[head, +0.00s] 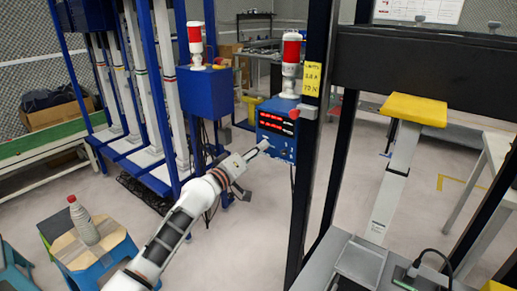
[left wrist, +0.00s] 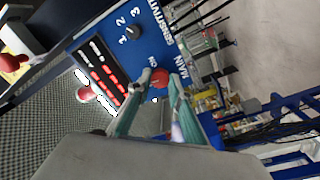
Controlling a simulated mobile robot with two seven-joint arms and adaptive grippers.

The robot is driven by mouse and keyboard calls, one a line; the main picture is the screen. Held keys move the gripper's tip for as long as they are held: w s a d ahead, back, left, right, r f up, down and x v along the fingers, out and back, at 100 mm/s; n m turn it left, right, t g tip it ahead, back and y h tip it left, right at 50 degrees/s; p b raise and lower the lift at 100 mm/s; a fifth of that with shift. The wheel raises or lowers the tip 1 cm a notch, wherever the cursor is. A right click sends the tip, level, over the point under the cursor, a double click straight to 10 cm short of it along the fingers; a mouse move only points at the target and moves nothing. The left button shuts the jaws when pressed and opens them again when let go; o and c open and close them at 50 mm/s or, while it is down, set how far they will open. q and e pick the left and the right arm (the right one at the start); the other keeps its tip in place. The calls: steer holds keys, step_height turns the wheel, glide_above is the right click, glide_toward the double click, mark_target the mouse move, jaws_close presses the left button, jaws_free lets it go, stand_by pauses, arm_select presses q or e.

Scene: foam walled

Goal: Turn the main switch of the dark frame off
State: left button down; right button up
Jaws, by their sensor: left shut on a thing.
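The blue control box (head: 278,146) is mounted on the dark frame (head: 310,140), with lit red displays on its face. The left wrist view shows this blue panel (left wrist: 150,45) close up, rotated. The red main switch (left wrist: 160,77) is on it beside the words MAIN and ON. My left gripper (head: 264,146) reaches the front of the box from the left. In the left wrist view its fingers (left wrist: 162,84) are shut on the red switch, one on each side. They partly hide it, and its exact angle is unclear. My right gripper is not in view.
A black sensitivity knob (left wrist: 133,32) with numbers is near the switch. A red and white lamp (head: 290,68) stands above the box. A blue frame (head: 175,90) with its own box (head: 205,92) is to the left. A stool with a bottle (head: 84,222) is at lower left.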

arm_select(q)
steer(key=shift+n+p, duration=0.3)
steer(key=shift+n, duration=0.9)
steer(key=c, duration=1.8)
jaws_free()
steer(key=v, duration=1.2)
steer(key=shift+s+d, duration=0.1)
